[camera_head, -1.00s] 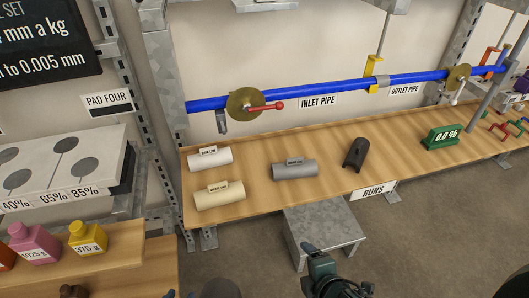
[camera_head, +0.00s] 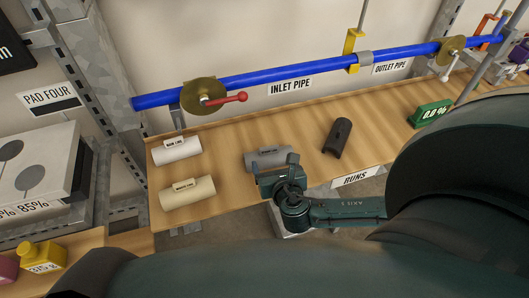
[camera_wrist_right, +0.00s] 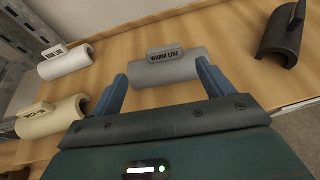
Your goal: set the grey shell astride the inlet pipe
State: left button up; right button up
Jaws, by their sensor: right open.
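The grey shell (camera_head: 268,156) lies on the wooden bench, partly hidden behind my right gripper. In the right wrist view it is a grey half-pipe (camera_wrist_right: 165,72) with a tab labelled WARM LINE on top. My right gripper (camera_wrist_right: 162,76) is open and empty, its two blue fingers pointing at the shell's near side. In the head view the right gripper (camera_head: 275,178) is at the bench's front edge, by the shell. I cannot tell whether the fingers touch it. The blue inlet pipe (camera_head: 280,77) runs along the wall above its INLET PIPE label. My left gripper is not in view.
A white shell (camera_head: 177,150) and a cream shell (camera_head: 187,193) lie left of the grey one. A black shell (camera_head: 337,138) lies to its right. A brass disc with a red-handled valve (camera_head: 205,97) sits on the pipe. A yellow bracket (camera_head: 352,48) holds the pipe further right.

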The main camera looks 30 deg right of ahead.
aim_at(270, 149)
jog(key=x, duration=0.5)
jog(key=shift+w+f, duration=0.15)
jog(key=shift+w, duration=0.05)
jog(key=shift+d+x, duration=0.2)
jog(key=shift+x, duration=1.2)
jog(key=shift+d+x, duration=0.15)
jog(key=shift+x, duration=1.25)
jog(key=shift+s, duration=0.15)
jog(key=c, duration=1.1)
